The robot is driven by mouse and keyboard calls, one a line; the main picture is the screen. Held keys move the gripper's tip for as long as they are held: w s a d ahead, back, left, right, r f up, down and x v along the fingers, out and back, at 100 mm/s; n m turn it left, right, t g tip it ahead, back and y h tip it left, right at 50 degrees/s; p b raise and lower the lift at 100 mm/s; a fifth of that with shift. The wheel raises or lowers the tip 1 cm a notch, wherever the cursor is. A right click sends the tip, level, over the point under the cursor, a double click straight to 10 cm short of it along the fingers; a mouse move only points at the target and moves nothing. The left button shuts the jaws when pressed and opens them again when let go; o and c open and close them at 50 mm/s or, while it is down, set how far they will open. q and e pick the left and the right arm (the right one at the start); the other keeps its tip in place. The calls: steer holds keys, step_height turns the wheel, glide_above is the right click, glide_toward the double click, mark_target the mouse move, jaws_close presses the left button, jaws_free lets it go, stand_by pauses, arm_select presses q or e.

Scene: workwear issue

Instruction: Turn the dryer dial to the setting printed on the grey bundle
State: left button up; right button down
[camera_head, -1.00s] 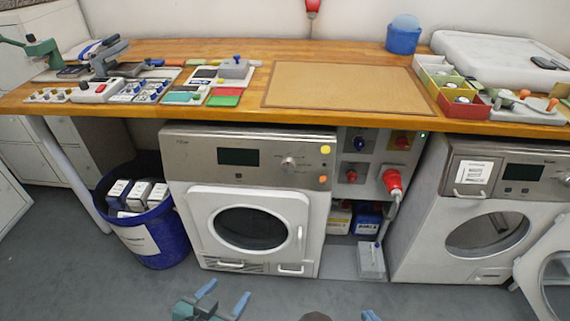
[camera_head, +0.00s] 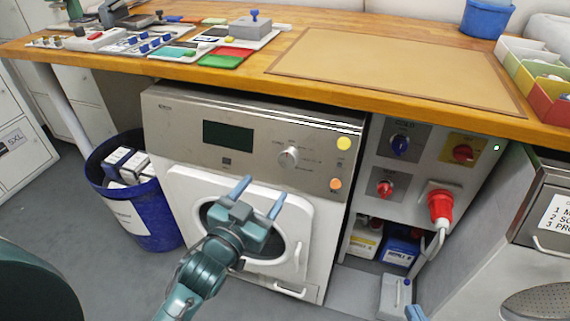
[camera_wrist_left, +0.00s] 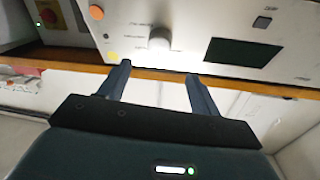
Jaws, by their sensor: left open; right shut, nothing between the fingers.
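The dryer (camera_head: 180,150) stands under the counter with a dark display and a silver round dial (camera_head: 288,157) on its grey panel. Small print surrounds the dial, too small to read. The dial also shows in the left wrist view (camera_wrist_left: 159,38), just beyond and between the fingertips. My left gripper (camera_head: 258,196) is open and empty in front of the dryer door, its fingers pointing up toward the dial, apart from it. Only a tip of my right gripper (camera_head: 415,313) shows at the bottom edge; it is shut and empty. I cannot make out a grey bundle.
A blue bin (camera_head: 150,215) with several packs stands left of the dryer. A socket panel (camera_head: 425,160) with a red plug (camera_head: 440,205) is on the right. The wooden counter (camera_head: 330,85) overhangs above. Yellow (camera_head: 344,143) and orange (camera_head: 335,184) dots sit right of the dial.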

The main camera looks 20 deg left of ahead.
mark_target(286, 161)
arm_select(q)
steer(key=w, duration=0.3)
steer(key=w+d, duration=0.1)
steer(key=w, duration=0.2)
steer(key=w+b, duration=0.1)
steer(key=w, duration=0.3)
steer(key=shift+d+f, duration=0.1)
steer(key=shift+d, duration=0.2)
arm_select(e)
steer(key=shift+w+a+f+n, duration=0.1)
steer(key=shift+a+f+n, duration=0.05)
steer(key=shift+f, duration=0.3)
steer(key=shift+w+a+f+n, duration=0.1)
steer(key=shift+f+n, duration=0.05)
steer(key=shift+f, duration=0.25)
